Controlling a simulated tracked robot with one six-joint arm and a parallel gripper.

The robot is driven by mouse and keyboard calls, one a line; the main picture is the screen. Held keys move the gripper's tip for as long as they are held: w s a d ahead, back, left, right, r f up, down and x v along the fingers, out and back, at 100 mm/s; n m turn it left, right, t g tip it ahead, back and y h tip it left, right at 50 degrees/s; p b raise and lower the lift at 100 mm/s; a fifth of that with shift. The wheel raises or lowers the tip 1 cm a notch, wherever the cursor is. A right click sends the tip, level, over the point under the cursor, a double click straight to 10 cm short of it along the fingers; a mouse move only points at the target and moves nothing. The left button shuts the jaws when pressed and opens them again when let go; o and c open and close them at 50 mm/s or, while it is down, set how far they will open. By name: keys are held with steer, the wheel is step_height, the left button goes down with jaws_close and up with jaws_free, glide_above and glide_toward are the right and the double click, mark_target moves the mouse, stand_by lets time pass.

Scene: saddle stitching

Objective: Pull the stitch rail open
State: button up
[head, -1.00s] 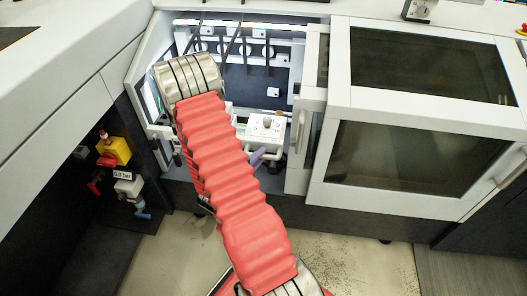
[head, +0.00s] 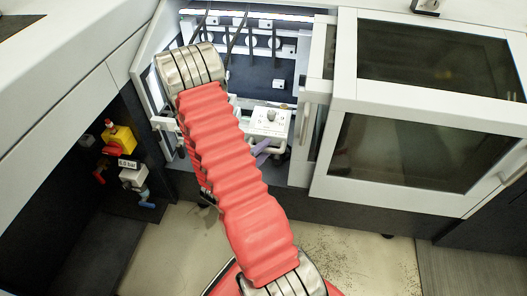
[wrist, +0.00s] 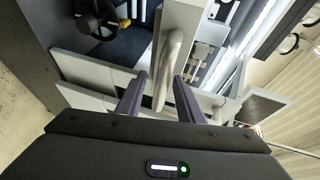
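The stitch rail sits inside the open bay of the white machine; its white front box with a dial (head: 270,120) shows in the head view. A pale curved bar handle (wrist: 171,62) runs between my gripper's two purple fingers in the wrist view. My gripper (wrist: 161,78) is open around the handle, with gaps visible on both sides. In the head view one purple finger (head: 262,147) shows beside the box's handle; my red-sleeved arm hides the rest of the gripper and the left part of the rail.
A hinged white cover with dark windows (head: 415,150) stands right of the bay, its side edge close to my gripper. A yellow valve with a red knob (head: 118,138) is in the dark recess at left.

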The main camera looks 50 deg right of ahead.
steer(key=a+r, duration=0.2)
steer(key=a, duration=1.1)
steer(key=shift+s+a+r, duration=0.25)
steer(key=shift+s, duration=0.1)
stand_by(0.3)
